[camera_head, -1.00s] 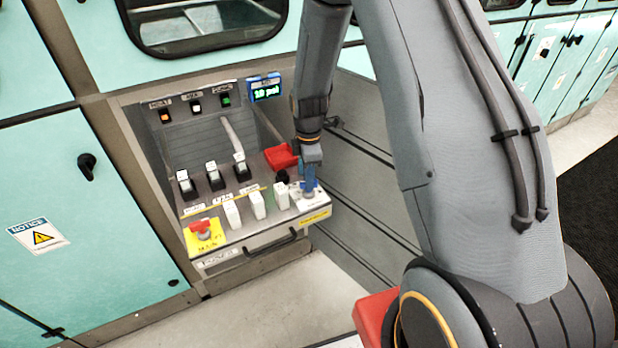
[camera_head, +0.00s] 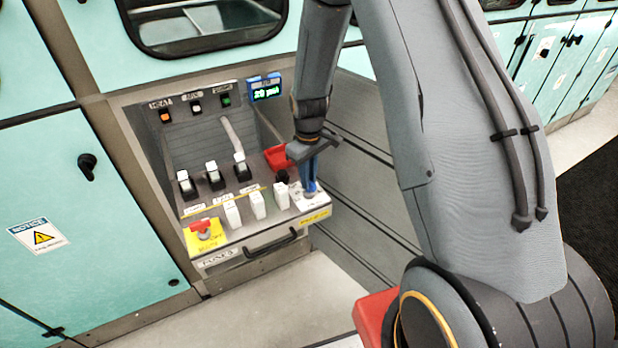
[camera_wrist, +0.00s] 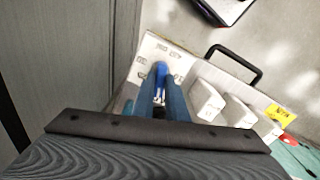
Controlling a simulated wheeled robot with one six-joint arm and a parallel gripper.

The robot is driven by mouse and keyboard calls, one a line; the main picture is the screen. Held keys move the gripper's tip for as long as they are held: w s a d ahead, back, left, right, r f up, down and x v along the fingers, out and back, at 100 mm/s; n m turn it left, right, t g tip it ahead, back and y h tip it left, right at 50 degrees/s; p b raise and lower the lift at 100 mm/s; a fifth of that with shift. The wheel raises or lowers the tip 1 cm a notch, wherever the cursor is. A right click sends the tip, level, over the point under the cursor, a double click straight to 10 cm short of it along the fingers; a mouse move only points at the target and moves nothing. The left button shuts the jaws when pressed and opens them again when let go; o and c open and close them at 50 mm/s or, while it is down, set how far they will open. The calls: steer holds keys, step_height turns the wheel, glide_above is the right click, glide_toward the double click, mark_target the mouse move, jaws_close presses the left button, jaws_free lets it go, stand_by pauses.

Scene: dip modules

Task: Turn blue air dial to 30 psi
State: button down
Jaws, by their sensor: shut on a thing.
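The blue air dial (camera_wrist: 161,70) stands on a white plate with printed marks at the panel's right end. My gripper (camera_wrist: 160,88) comes down from above, its two blue fingers closed on the dial. In the head view my gripper (camera_head: 310,182) hides most of the dial. The small display (camera_head: 266,92) above the panel shows green digits and "psi"; the first digit is blurred and looks like a 2 or a 3.
White rocker switches (camera_head: 257,205) stand close to the left of the dial. A red part (camera_head: 278,157) and a black knob (camera_head: 282,176) sit just behind it. A red handle (camera_head: 204,228) on a yellow plate is at the panel's left end. A black drawer handle (camera_head: 270,244) runs along the front.

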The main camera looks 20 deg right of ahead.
steer(key=m, duration=0.5)
steer(key=shift+m, duration=0.3)
steer(key=m, duration=1.1)
steer(key=shift+w, duration=0.1)
steer(key=m, duration=0.4)
steer(key=shift+m, duration=0.6)
steer(key=c, duration=1.8)
jaws_free()
steer(key=shift+o, duration=0.2)
